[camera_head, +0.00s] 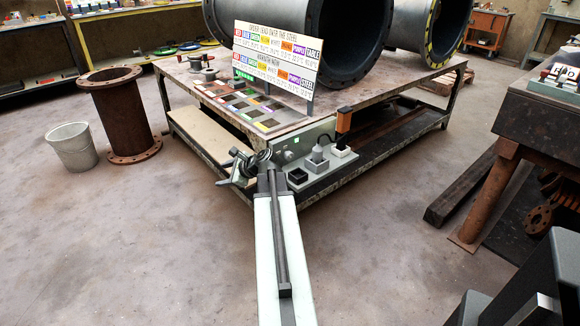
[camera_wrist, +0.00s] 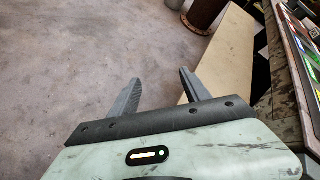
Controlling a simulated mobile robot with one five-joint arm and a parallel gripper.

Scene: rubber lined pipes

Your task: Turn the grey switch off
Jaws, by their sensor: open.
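A row of small fixtures lies along the front corner of the steel table. The grey block does not show in the wrist view.
The steel table (camera_head: 180,75) carries large pipes (camera_head: 300,40), a sign board (camera_head: 275,62) and coloured tiles. A green light (camera_head: 288,156) glows on its front. A rusty pipe (camera_head: 120,115) and a bucket (camera_head: 73,148) stand left. The floor at front left is clear.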

